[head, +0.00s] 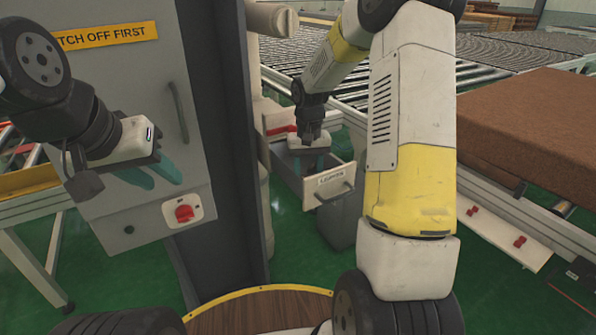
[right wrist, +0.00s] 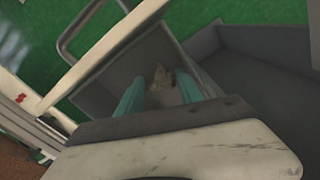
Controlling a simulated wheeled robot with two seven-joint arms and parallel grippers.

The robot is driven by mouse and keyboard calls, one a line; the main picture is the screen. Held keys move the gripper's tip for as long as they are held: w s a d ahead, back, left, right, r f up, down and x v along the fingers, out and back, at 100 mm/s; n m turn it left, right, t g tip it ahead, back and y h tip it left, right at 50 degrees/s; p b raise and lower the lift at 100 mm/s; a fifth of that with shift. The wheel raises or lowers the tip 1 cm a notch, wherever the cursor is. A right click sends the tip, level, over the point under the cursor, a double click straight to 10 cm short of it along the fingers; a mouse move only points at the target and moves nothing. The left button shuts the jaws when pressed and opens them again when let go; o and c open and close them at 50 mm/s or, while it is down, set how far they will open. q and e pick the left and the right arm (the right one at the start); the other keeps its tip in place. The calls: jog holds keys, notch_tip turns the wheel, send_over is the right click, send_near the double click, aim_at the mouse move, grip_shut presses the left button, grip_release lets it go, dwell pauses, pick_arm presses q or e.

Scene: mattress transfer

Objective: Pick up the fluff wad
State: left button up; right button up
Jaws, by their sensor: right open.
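The fluff wad (right wrist: 160,77) is a small, pale, tan clump lying on the floor of an open grey drawer (right wrist: 113,88). My right gripper (head: 311,163) reaches down into the drawer. In the right wrist view its teal fingers (right wrist: 159,88) are apart, with the wad showing between and beyond their tips; I cannot tell how far below it is. My left gripper (head: 153,175) is open and empty in front of the grey cabinet.
The grey cabinet (head: 130,110) with a red rotary switch (head: 184,213) stands at the left. A dark post (head: 225,140) stands between it and the drawer. A roller conveyor (head: 500,60) and a brown mattress slab (head: 540,120) are at the right. The drawer walls closely surround the right gripper.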

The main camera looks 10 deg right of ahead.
jog(key=shift+f, duration=0.25)
grip_shut()
jog(key=shift+r, duration=0.15)
